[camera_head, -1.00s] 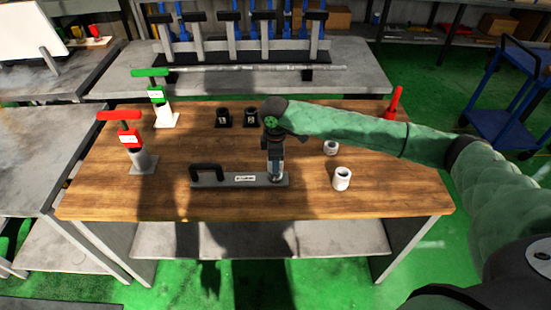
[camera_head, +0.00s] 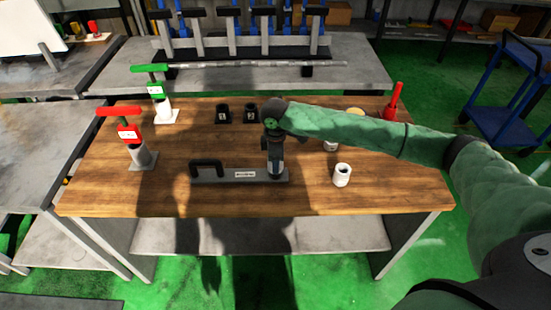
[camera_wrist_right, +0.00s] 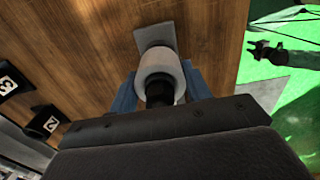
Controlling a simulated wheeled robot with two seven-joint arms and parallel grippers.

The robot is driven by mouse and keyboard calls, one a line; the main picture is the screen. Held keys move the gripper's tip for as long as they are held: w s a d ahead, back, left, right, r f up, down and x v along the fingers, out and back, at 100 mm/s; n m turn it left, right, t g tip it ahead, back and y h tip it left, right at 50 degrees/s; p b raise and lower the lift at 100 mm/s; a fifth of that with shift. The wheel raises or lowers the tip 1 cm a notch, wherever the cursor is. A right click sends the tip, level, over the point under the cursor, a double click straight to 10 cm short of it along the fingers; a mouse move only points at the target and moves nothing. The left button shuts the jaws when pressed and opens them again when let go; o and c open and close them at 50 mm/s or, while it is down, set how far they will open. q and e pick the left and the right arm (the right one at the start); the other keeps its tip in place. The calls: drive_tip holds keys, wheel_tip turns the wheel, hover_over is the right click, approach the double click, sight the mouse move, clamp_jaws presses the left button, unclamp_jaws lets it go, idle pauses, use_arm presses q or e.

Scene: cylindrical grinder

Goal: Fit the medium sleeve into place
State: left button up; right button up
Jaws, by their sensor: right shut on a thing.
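My right gripper (camera_head: 275,172) points down at the right end of a grey base plate (camera_head: 215,180) with a black handle. In the right wrist view, its blue fingers (camera_wrist_right: 160,85) are shut on a white sleeve (camera_wrist_right: 158,62). A black cylindrical part (camera_wrist_right: 160,93) shows at the sleeve's near opening. The grey plate (camera_wrist_right: 154,36) lies just beyond the sleeve. I cannot tell how far the sleeve is seated. In the head view the gripper mostly hides the held sleeve. My left gripper is not in view.
White sleeves stand to the right, one in front (camera_head: 342,175) and one partly behind my arm (camera_head: 330,146). Two black numbered blocks (camera_head: 223,114) stand behind. Red (camera_head: 130,135) and green (camera_head: 156,92) handled gauges stand at left. The front of the wooden table (camera_head: 120,204) is clear.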

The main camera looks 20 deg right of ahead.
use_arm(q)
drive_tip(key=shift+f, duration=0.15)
use_arm(e)
drive_tip(key=shift+f, duration=0.75)
drive_tip(key=o, duration=1.2)
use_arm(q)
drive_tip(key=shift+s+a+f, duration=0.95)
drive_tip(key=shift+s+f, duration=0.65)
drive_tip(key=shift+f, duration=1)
use_arm(e)
drive_tip(key=shift+r+b, duration=0.8)
drive_tip(key=shift+r, duration=0.7)
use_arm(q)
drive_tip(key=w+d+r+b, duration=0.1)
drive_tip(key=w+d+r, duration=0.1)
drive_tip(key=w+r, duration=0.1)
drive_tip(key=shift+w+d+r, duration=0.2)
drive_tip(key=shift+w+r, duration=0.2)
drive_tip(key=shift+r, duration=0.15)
use_arm(e)
drive_tip(key=shift+r, duration=2.4)
